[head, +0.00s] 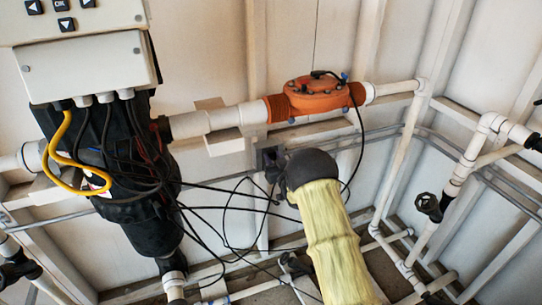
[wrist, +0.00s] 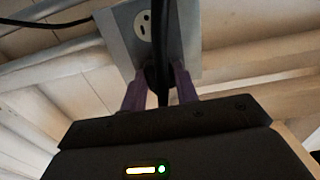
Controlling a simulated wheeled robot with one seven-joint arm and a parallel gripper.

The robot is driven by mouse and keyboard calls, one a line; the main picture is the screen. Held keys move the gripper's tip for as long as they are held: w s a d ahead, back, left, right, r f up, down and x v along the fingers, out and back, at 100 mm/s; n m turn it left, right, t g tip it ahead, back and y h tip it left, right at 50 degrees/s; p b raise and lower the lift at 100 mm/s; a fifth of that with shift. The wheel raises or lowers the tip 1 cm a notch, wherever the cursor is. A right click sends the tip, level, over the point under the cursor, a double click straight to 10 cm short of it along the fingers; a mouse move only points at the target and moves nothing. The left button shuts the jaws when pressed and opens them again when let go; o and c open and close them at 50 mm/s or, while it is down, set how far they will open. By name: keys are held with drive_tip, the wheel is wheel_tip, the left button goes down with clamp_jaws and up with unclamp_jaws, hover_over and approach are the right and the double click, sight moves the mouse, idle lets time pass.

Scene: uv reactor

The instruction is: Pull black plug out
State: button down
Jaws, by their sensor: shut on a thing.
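In the wrist view, my gripper (wrist: 160,75) has its two purple fingers shut on the black plug (wrist: 152,78). The plug is at the lower part of a grey outlet plate (wrist: 189,45). A white socket face (wrist: 143,25) above it is empty. A black cable (wrist: 163,35) passes in front of the plate and between the fingers. I cannot tell whether the plug is fully seated, as the fingers and cable hide its front. In the head view, the outlet box (head: 268,158) shows dark beside my arm's black wrist, which hides most of the gripper.
An orange flanged unit (head: 318,95) sits on the white pipe above my arm. A control box (head: 85,68) and black reactor body (head: 150,225) stand at left. Loose black cables (head: 235,207) hang left of my arm. Pipes and a valve wheel (head: 428,206) are at right.

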drive_tip(key=shift+s, duration=0.15)
drive_tip(key=shift+v, duration=2.9)
